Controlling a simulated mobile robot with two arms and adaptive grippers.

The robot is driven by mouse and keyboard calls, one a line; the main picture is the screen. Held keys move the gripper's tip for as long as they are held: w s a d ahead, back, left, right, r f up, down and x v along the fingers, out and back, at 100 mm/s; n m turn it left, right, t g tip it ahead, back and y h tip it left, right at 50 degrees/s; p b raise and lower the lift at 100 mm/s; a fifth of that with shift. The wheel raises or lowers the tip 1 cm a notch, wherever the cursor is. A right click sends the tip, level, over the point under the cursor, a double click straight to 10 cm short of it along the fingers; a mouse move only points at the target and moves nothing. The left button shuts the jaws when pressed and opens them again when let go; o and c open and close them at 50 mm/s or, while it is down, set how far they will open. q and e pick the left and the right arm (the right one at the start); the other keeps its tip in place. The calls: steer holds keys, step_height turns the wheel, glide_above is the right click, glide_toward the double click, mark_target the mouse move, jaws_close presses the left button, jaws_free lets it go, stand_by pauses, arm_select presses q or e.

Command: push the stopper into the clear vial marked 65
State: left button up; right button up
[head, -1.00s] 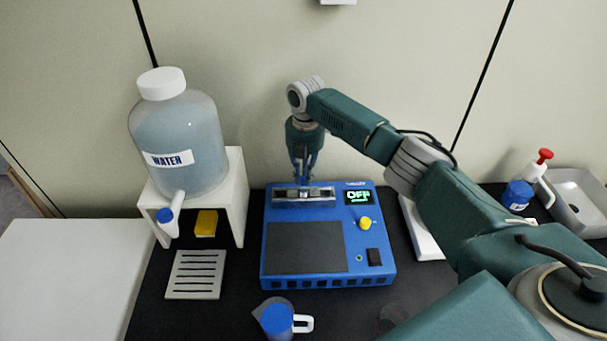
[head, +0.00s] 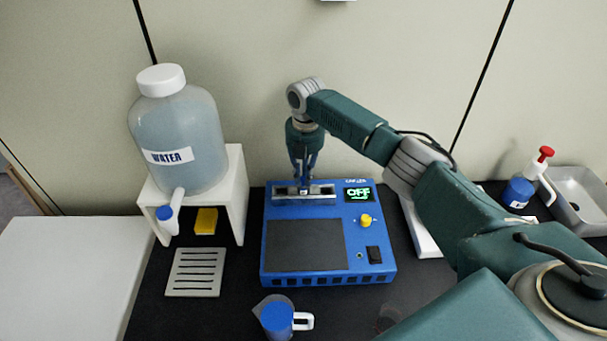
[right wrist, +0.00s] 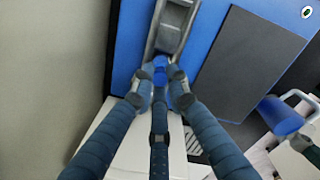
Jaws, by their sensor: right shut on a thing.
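My right gripper (head: 304,184) points down over the metal rack (head: 322,195) at the back of the blue freeze dryer (head: 300,283). In the right wrist view its fingers (right wrist: 160,78) are closed together at the end of the metal rack (right wrist: 172,28). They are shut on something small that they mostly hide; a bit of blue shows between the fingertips. I cannot make out the clear vial marked 65, its number or its stopper in either view. My left gripper is not in view.
The dryer's display (head: 359,194) reads OFF, with a yellow knob (head: 365,220) below it. A water bottle (head: 178,130) on a white stand (head: 238,185) is to the left. A blue-and-white jug (head: 277,320) is in front. A red-topped bottle (head: 544,155) and grey basin (head: 583,205) are at right.

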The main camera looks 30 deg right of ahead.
stand_by(0.3)
steer(key=o, duration=1.3)
steer(key=shift+o, duration=0.2)
steer(key=shift+r, duration=0.15)
steer(key=shift+r+p, duration=2.3)
steer(key=shift+r, duration=0.1)
jaws_close()
